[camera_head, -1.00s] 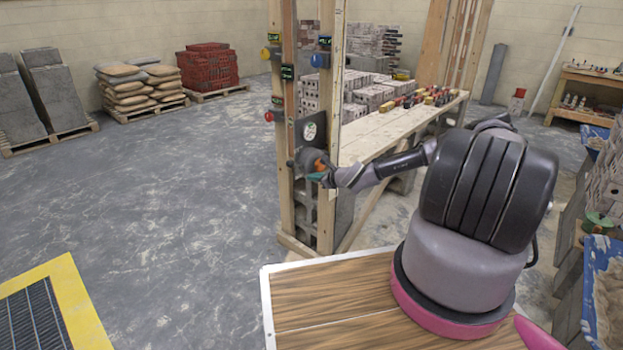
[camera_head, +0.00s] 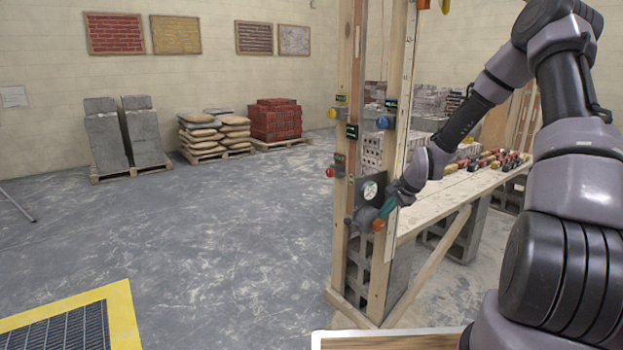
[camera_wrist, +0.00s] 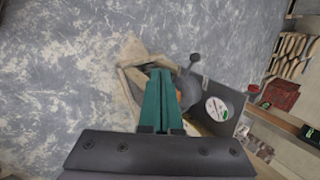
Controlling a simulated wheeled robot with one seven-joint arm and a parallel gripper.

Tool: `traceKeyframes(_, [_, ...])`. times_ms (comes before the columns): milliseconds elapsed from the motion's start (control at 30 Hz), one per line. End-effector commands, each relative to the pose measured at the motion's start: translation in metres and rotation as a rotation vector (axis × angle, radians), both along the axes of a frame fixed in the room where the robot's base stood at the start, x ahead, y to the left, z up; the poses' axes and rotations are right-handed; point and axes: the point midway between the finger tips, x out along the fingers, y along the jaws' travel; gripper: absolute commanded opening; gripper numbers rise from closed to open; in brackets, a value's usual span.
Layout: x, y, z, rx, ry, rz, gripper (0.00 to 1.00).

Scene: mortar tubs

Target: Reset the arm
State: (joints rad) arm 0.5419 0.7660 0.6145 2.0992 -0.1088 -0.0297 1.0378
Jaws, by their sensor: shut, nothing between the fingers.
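My arm reaches out from the right side of the head view and bends down to the wooden post frame. My gripper (camera_head: 386,212) has teal fingers and is at the near side of the posts, close to a grey part with an orange piece (camera_head: 378,224). In the wrist view the teal fingers (camera_wrist: 158,90) lie together with nothing between them. Just beyond them are a dark rounded part with a knob (camera_wrist: 190,80) and a grey plate with a round white label (camera_wrist: 217,109). Whether the fingers touch these parts cannot be told.
The wooden posts (camera_head: 350,130) carry coloured knobs and small displays. A wooden bench (camera_head: 450,198) with bricks and tools stands behind them. Cement bags (camera_head: 214,133), red bricks (camera_head: 275,120) and grey blocks (camera_head: 103,135) stand along the wall. The floor at left is open; a yellow-edged grate (camera_head: 122,310) lies in front.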

Motion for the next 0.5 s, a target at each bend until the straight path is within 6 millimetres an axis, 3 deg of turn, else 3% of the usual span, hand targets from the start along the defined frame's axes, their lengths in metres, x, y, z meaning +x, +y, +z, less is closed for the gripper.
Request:
traceKeyframes(33, [-0.005, -0.004, 0.021, -0.059, -0.013, 0.037, 0.0])
traceKeyframes(267, [-0.043, -0.021, 0.103, -0.282, -0.038, 0.178, 0.0])
traceKeyframes(500, [-0.096, -0.031, 0.192, -0.451, -0.079, 0.278, 0.0])
